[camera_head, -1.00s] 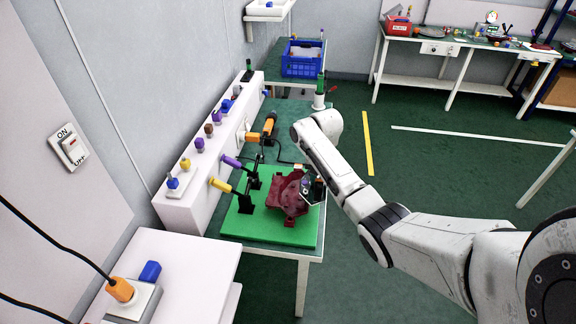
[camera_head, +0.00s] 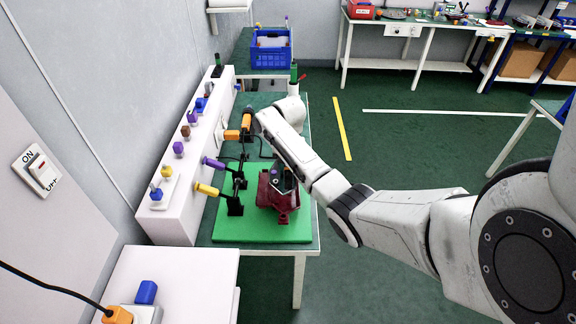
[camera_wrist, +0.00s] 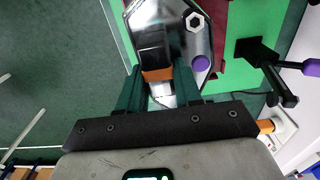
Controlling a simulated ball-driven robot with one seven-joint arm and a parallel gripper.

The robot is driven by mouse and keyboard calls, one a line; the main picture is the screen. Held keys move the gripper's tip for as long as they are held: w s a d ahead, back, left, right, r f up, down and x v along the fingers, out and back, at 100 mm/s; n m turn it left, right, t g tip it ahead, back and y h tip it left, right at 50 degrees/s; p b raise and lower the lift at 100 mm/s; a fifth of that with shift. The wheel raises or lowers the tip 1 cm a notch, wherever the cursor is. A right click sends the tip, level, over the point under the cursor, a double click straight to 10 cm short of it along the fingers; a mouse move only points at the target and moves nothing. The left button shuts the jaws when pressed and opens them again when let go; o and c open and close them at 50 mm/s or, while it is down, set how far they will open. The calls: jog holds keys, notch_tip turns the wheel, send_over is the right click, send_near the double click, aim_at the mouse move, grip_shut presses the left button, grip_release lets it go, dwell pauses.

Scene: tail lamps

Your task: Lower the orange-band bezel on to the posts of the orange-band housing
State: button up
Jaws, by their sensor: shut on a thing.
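My gripper (camera_wrist: 158,92) shows in the wrist view with its dark green fingers closed on a dark grip with an orange band. This belongs to the orange-band bezel (camera_wrist: 203,84), a grey, partly clear plate that has a silver hex shape and a purple round spot. A dark red part, seemingly the orange-band housing (camera_wrist: 219,38), shows beyond the plate's edge. In the head view the dark red housing (camera_head: 279,201) sits on a green mat, with the dark bezel (camera_head: 289,181) over it. The posts are hidden, and I cannot tell whether the parts touch.
The green mat (camera_head: 262,231) lies on the bench. Black stands with a purple (camera_head: 213,163) and a yellow (camera_head: 206,190) handle stand just left of the housing. A white ledge with coloured knobs (camera_head: 178,150) runs along the wall.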

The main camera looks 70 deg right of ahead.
jog(key=shift+f+b, duration=1.6)
jog(key=shift+f, duration=1.15)
jog(key=shift+f+p, duration=0.2)
jog(key=shift+p, duration=0.1)
jog(key=shift+f+b, duration=0.75)
jog(key=shift+f, duration=0.55)
jog(key=o, duration=1.2)
jog(key=shift+c, duration=0.2)
jog(key=shift+r, duration=0.1)
notch_tip(320, 180, up, 11)
jog(key=shift+f+b, duration=0.15)
jog(key=shift+b, duration=0.15)
